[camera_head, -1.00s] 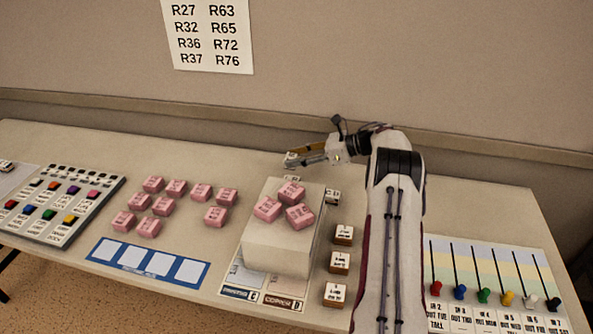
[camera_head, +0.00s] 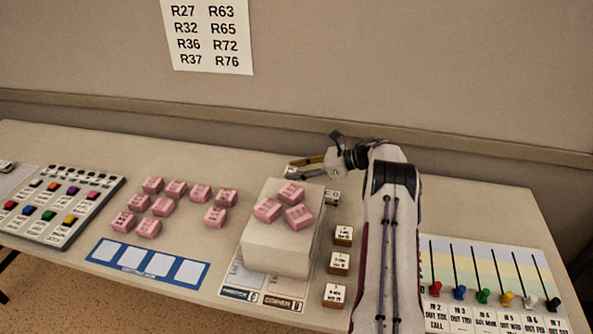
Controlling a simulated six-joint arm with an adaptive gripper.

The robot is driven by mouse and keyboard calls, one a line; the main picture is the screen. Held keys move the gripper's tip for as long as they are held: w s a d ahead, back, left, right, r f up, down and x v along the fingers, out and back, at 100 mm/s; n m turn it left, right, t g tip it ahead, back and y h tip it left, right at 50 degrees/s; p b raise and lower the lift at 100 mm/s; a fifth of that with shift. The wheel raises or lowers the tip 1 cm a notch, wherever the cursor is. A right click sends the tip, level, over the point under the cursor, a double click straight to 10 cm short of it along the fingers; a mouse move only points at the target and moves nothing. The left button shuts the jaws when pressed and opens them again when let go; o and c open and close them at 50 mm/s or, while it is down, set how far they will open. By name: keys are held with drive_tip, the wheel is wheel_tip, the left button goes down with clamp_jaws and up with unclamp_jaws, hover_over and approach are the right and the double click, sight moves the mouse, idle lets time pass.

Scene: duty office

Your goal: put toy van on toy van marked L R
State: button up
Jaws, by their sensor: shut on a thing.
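My gripper (camera_head: 297,173) is low over the back of the table, just behind the white box. It is shut on a small pale toy van (camera_head: 290,170), mostly hidden by the fingers. Another small white toy van (camera_head: 333,197) with dark marks stands to the right of the box's back corner, partly hidden.
The white box (camera_head: 275,246) carries several pink blocks (camera_head: 291,193). More pink blocks (camera_head: 177,188) lie left of it. Labelled wooden blocks (camera_head: 343,235) line its right side. A button panel (camera_head: 62,207) is at left, a slider board (camera_head: 490,280) at right.

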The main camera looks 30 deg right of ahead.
drive_tip(key=shift+f, duration=0.15)
drive_tip(key=o, duration=1)
drive_tip(key=shift+o, duration=0.2)
drive_tip(key=v, duration=1.2)
drive_tip(key=shift+w+r, duration=0.1)
drive_tip(key=shift+r, duration=0.15)
